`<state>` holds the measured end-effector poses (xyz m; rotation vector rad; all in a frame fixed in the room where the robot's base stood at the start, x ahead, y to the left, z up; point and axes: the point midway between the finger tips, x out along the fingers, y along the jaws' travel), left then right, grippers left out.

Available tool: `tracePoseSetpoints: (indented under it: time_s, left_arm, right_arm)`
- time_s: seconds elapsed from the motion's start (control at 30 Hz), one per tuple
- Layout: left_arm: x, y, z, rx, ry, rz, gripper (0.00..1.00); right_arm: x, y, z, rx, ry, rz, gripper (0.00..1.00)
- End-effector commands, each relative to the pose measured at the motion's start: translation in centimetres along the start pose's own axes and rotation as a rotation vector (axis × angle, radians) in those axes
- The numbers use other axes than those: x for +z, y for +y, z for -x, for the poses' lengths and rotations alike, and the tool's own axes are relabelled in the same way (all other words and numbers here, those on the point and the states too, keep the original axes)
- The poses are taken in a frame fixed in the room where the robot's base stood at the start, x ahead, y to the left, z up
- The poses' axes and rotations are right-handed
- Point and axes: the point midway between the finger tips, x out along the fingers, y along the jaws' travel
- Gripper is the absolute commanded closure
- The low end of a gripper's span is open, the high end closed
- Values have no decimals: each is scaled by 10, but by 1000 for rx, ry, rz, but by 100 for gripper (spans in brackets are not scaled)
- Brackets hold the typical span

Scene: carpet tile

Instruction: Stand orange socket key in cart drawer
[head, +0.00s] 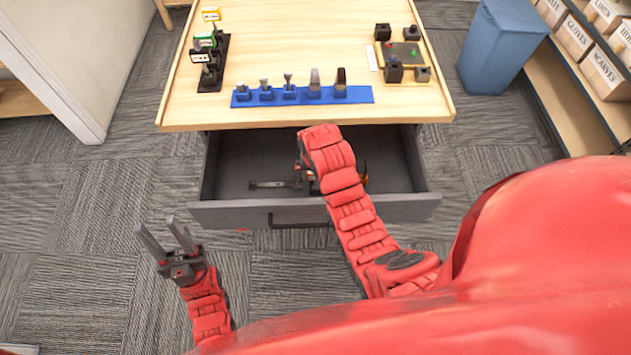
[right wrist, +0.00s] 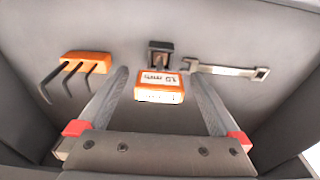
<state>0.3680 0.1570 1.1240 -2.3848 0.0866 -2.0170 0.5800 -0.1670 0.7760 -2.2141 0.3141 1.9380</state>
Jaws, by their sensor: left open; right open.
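The drawer (head: 235,212) is open below the cart top. In the right wrist view, the orange socket key (right wrist: 158,95) with a white size label shows inside the drawer, beside or against a dark block (right wrist: 160,48). I cannot tell whether it stands or touches the block. My right gripper (right wrist: 158,77) is open, with one finger on each side of the orange piece and gaps visible. In the head view my right arm hides the key and most of that gripper. My left gripper (head: 157,225) is open and empty, over the floor left of the drawer.
A wrench (right wrist: 228,70) and an orange-handled fork (right wrist: 86,62) lie in the drawer on either side of the key. The cart top (head: 300,40) bears a blue rack (head: 358,94) and a black rack (head: 224,60). A blue bin (head: 500,45) stands at right.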

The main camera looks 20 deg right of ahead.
Motion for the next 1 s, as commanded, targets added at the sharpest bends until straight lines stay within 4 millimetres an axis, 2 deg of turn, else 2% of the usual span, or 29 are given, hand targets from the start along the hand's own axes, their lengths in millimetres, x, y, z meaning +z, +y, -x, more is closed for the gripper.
tracePoseSetpoints:
  time_s: [0.13, 0.2, 0.5, 0.7, 1.0]
  left_arm:
    - [1, 0, 8, 0, 0, 0, 55]
    - [-4, -1, -21, 0, 0, 0, 55]
    - [-12, -4, -72, 0, 0, 0, 55]
    - [-14, -4, -86, 0, 0, 0, 55]
    - [-14, -4, -86, 0, 0, 0, 55]
  right_arm:
    - [-1, 0, 31, -2, 8, 0, 0]
    - [-1, 0, 57, 0, -1, 0, 0]
    - [-2, 0, 105, -1, 1, 0, 0]
    - [-1, 0, 118, -1, 1, 1, 0]
    - [0, 0, 117, -1, 0, 1, 0]
